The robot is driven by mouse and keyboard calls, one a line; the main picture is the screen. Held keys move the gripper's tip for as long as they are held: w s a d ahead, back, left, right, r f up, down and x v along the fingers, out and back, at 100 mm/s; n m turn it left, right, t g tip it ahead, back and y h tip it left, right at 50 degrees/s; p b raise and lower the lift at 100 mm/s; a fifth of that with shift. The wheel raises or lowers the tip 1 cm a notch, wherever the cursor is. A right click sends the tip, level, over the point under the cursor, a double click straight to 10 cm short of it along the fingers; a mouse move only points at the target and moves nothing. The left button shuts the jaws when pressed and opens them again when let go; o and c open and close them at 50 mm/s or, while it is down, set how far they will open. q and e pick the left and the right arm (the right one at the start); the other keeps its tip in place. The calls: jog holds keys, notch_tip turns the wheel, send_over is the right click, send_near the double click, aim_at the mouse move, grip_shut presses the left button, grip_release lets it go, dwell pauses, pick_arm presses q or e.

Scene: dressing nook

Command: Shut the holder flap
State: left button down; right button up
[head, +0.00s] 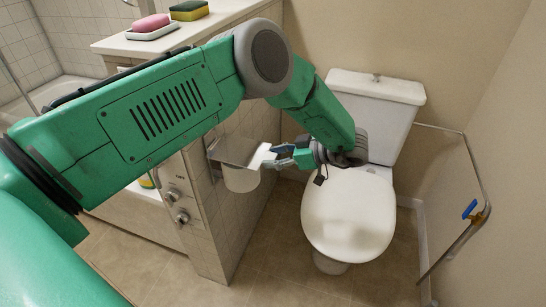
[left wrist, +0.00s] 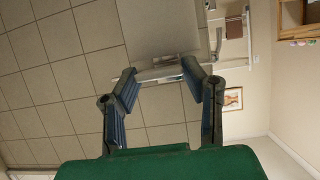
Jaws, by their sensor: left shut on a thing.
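The holder flap (head: 236,151) is a shiny metal plate on the paper holder, fixed to the tiled side wall. It sticks out from the wall above a white paper roll (head: 241,180), whose top it covers. In the left wrist view the flap (left wrist: 160,32) appears as a pale grey panel with its front edge between my fingers. My left gripper (head: 272,158) is at the flap's outer edge, shut on it; the fingers (left wrist: 160,76) stand on either side of that edge. The exact contact is hard to make out. My right gripper is not in view.
A white toilet (head: 349,215) with its lid down stands right of the holder. Knobs (head: 176,205) sit on the wall's near end. A pink soap (head: 150,23) and a sponge (head: 189,10) lie on the ledge above. A rail (head: 470,165) is at right. The floor in front is clear.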

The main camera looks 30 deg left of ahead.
pick_arm(q)
jog(key=shift+s+d+f, duration=0.1)
jog(key=shift+d+f, duration=0.15)
jog(key=shift+f, duration=0.35)
jog(key=c, duration=1)
grip_release()
jog(key=shift+o, duration=0.2)
jog(key=shift+w+a+f, duration=0.1)
jog(key=shift+w+a, duration=0.05)
jog(key=shift+w, duration=0.1)
jog(key=shift+s+r, duration=0.1)
jog(key=shift+r, duration=0.1)
jog(key=v, duration=1.2)
jog(key=shift+w+f, duration=0.2)
jog(key=shift+f, duration=0.1)
